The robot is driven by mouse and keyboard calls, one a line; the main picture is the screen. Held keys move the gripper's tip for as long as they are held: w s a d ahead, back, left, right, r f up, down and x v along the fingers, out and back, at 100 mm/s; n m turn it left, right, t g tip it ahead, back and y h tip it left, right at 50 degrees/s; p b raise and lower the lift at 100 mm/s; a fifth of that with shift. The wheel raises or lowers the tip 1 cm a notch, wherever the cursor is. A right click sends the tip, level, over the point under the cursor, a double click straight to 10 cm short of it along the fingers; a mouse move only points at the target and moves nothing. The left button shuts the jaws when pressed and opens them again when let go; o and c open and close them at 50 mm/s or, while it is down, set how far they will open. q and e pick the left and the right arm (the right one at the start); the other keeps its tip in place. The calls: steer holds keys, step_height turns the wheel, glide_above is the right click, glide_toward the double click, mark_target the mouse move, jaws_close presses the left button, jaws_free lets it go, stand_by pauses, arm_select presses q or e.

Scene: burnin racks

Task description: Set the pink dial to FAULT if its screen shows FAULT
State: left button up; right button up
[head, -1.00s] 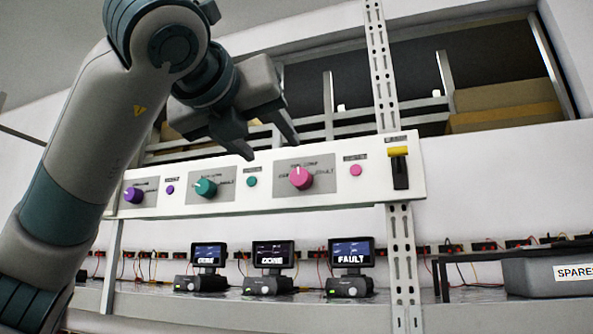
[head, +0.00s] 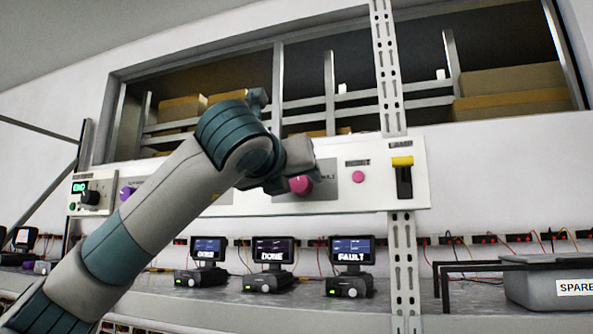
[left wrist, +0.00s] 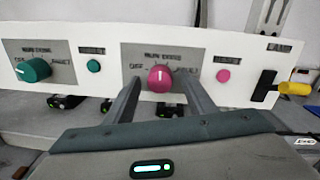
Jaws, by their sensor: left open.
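The pink dial (head: 301,185) is on the white panel (head: 375,200), partly hidden by my left gripper (head: 283,181) in the head view. In the left wrist view the pink dial (left wrist: 161,79) sits between the two open fingers of my left gripper (left wrist: 160,85). I cannot tell whether they touch it. The right-hand screen (head: 351,250), below the pink dial, reads FAULT. My right gripper is not in view.
A pink button (head: 358,176) and a yellow-handled lamp switch (head: 403,170) are right of the dial. The teal dial (left wrist: 33,70) and teal button (left wrist: 93,66) are left. The middle screen (head: 273,249) reads DONE. A metal post (head: 390,80) crosses near the switch.

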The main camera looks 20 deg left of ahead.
arm_select(q)
steer(key=shift+w, duration=0.3)
steer(key=shift+c, duration=0.3)
steer(key=c, duration=1)
